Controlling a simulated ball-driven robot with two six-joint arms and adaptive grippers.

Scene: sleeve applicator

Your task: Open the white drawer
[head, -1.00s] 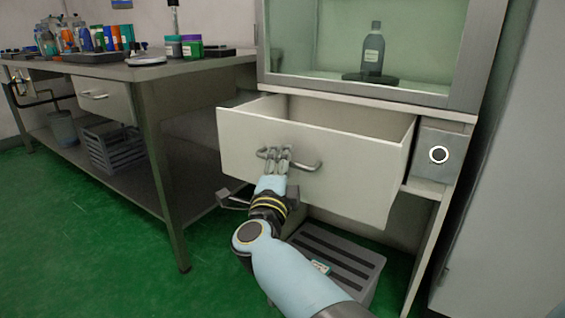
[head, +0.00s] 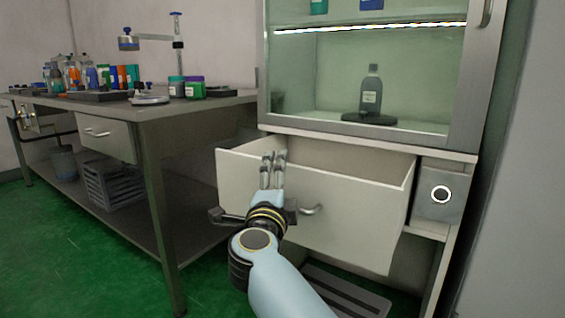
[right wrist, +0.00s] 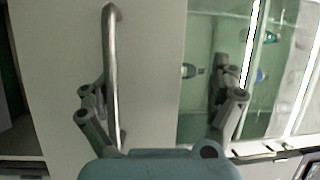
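The white drawer (head: 345,215) stands pulled out below the glass-fronted cabinet, its inside visible from above. Its metal bar handle (head: 312,210) is on the front panel, partly hidden by my right gripper. My right gripper (head: 273,165) is in front of the drawer front, fingertips near its top edge. In the right wrist view, the fingers are spread wide with nothing gripped. The handle (right wrist: 112,70) runs beside the left-hand finger there; I cannot tell whether they touch. My left gripper is not in view.
A cabinet with a dark bottle (head: 371,90) stands above the drawer. A metal workbench (head: 150,112) with bottles and another drawer (head: 107,136) stands left. A grey crate (head: 345,295) is below.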

